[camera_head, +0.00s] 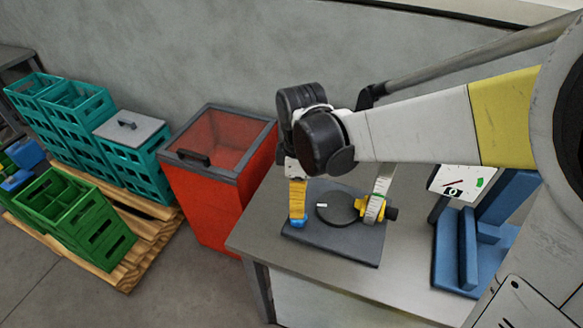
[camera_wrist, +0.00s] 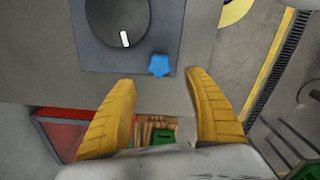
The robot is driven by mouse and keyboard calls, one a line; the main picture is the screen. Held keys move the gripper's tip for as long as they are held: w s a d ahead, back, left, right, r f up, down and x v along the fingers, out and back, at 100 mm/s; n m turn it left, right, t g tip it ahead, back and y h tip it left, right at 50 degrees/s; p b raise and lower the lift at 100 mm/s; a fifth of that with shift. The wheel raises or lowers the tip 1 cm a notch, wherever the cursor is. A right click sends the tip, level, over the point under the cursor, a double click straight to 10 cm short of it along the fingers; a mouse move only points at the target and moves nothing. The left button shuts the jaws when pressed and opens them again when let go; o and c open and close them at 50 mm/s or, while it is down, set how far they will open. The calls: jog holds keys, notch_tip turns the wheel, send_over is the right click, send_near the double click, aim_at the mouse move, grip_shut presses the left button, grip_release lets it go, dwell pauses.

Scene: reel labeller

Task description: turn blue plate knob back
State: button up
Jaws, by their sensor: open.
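The blue knob (camera_wrist: 159,65) is star-shaped and sits at a corner of the dark grey plate (camera_wrist: 90,55). In the head view the blue knob (camera_head: 298,223) shows at the plate's (camera_head: 350,251) left corner, right below a yellow finger. Nothing is held. A dark round disc (camera_wrist: 110,15) with a white mark lies on the plate beside the knob. In the head view only one finger of my gripper (camera_head: 298,200) shows clearly.
A yellow and white part with a black end (camera_head: 374,208) stands at the plate's right. A gauge (camera_head: 460,181) and a blue stand (camera_head: 455,255) are farther right on the grey table (camera_head: 258,230). A red bin (camera_head: 210,205) stands left, beyond it green crates (camera_head: 80,225).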

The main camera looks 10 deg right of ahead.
notch_tip(320, 180, down, 8)
jog(key=b, duration=0.3)
jog(key=shift+f, duration=0.15)
jog(key=c, duration=1.2)
